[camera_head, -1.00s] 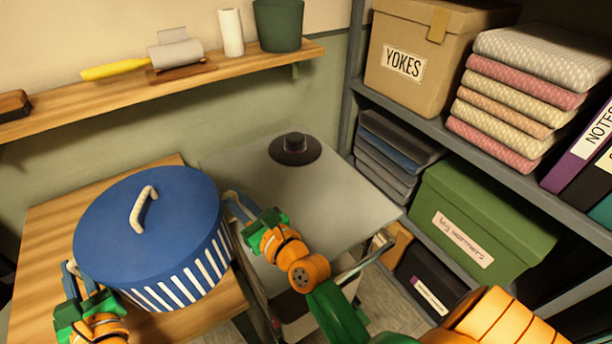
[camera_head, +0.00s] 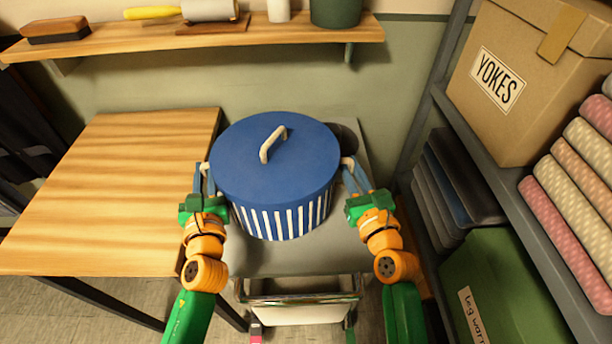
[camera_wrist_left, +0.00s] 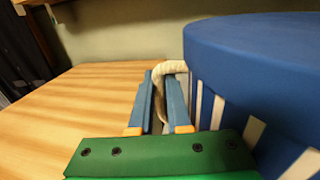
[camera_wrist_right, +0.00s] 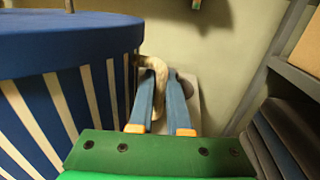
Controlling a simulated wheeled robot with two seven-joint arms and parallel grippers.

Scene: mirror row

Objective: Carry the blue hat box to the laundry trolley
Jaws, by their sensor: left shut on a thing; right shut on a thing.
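The blue hat box (camera_head: 240,150), with a white-striped side and a rope handle on its lid, is upright over the grey top of the laundry trolley (camera_head: 270,260). I cannot tell whether its base touches that top. My left gripper (camera_head: 204,175) is shut on the rope handle at the box's left side, and the left wrist view shows the rope between the fingers (camera_wrist_left: 160,85). My right gripper (camera_head: 352,172) is shut on the right rope handle, seen between the fingers in the right wrist view (camera_wrist_right: 161,85). The box hides much of the trolley top.
A dark round hat (camera_head: 346,140) on the trolley is partly hidden right behind the box. A bare wooden table (camera_head: 110,190) stands to the left. A wall shelf (camera_head: 120,45) runs behind. A shelving unit (camera_head: 480,150) with boxes and folded cloths stands close on the right.

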